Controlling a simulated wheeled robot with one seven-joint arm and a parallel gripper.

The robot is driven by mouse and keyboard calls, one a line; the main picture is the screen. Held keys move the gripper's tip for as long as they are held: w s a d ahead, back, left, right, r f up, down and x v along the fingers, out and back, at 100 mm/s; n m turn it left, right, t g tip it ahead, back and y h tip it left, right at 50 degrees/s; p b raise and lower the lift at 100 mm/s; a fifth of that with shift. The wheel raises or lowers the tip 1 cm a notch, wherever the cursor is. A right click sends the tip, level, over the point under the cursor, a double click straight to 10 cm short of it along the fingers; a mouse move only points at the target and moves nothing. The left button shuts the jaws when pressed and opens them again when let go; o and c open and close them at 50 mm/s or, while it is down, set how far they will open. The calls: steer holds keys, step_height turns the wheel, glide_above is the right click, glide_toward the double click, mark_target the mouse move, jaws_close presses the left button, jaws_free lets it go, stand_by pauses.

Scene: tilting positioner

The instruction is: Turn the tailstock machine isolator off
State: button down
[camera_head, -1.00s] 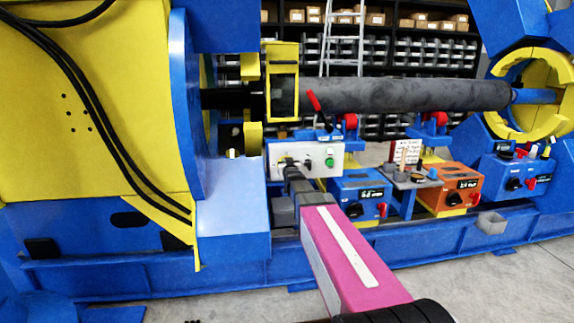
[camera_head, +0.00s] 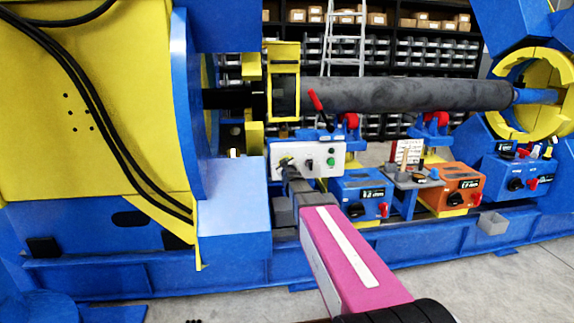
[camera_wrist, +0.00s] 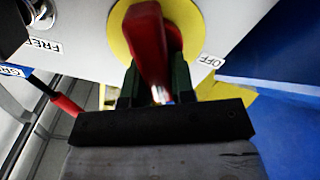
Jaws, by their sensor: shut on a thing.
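The isolator in the wrist view has a red handle (camera_wrist: 150,50) on a yellow round plate (camera_wrist: 190,25), set on a pale panel. An "OFF" label (camera_wrist: 212,61) is to the right of the plate. My gripper (camera_wrist: 155,88) is shut on the red handle, with a dark green finger on either side of it. The handle's lower end is partly hidden between the fingers. In the head view my gripper (camera_head: 287,166) is at the left part of the white control box (camera_head: 325,161) and hides the handle there.
The control box also carries a green button (camera_head: 330,162). A blue box (camera_head: 359,196) and an orange box (camera_head: 455,187) stand to the right. The grey shaft (camera_head: 410,95) runs above, and a large blue-and-yellow machine body (camera_head: 100,130) is left.

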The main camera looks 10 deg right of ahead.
steer(key=n, duration=0.5)
steer(key=shift+a+f+n, duration=0.3)
steer(key=shift+a+f, duration=0.05)
steer(key=shift+f, duration=0.05)
steer(key=n, duration=0.3)
steer(key=f+n, duration=0.1)
steer(key=n, duration=0.1)
steer(key=shift+a+n, duration=0.1)
steer(key=shift+n, duration=0.3)
steer(key=c, duration=1)
jaws_free()
steer(key=shift+o, duration=0.2)
steer(key=s, duration=1.1)
